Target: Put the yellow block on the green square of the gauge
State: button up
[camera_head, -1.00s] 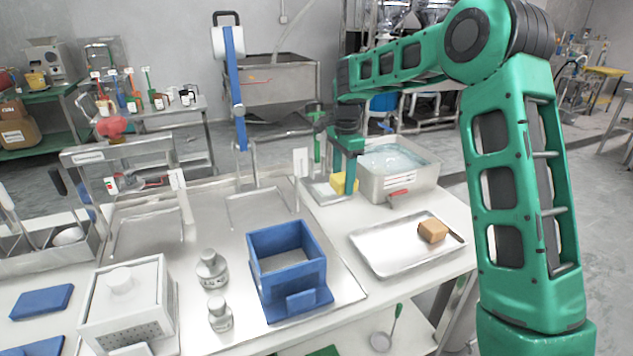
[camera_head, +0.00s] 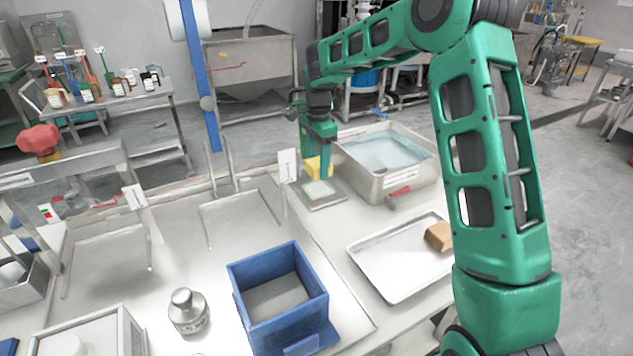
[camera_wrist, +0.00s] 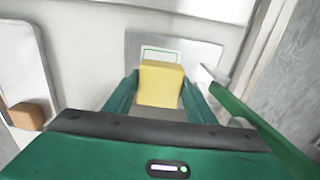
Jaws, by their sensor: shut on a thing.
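My gripper (camera_head: 319,172) points down and is shut on the yellow block (camera_head: 314,166). The yellow block (camera_wrist: 160,83) shows between the two fingers in the wrist view. The gauge looks like a flat metal plate (camera_head: 333,204) with a pale square pad (camera_head: 319,190), left of the water basin. In the wrist view the green-outlined square (camera_wrist: 174,52) lies just beyond the block, its lower part hidden by it. The block appears to be above the plate; I cannot tell the exact height.
The water basin (camera_head: 414,184) stands right of the plate. A tray (camera_head: 385,285) with a brown block (camera_head: 438,236) lies nearer. A blue box (camera_head: 250,318), a metal bottle (camera_head: 188,312) and a white upright card (camera_head: 288,166) are to the left.

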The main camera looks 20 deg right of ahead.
aim_at(318, 189)
notch_tip(318, 189, down, 6)
jog(key=shift+r, duration=0.1)
dwell(0.4)
jog(key=o, duration=1.1)
jog(key=shift+o, duration=0.2)
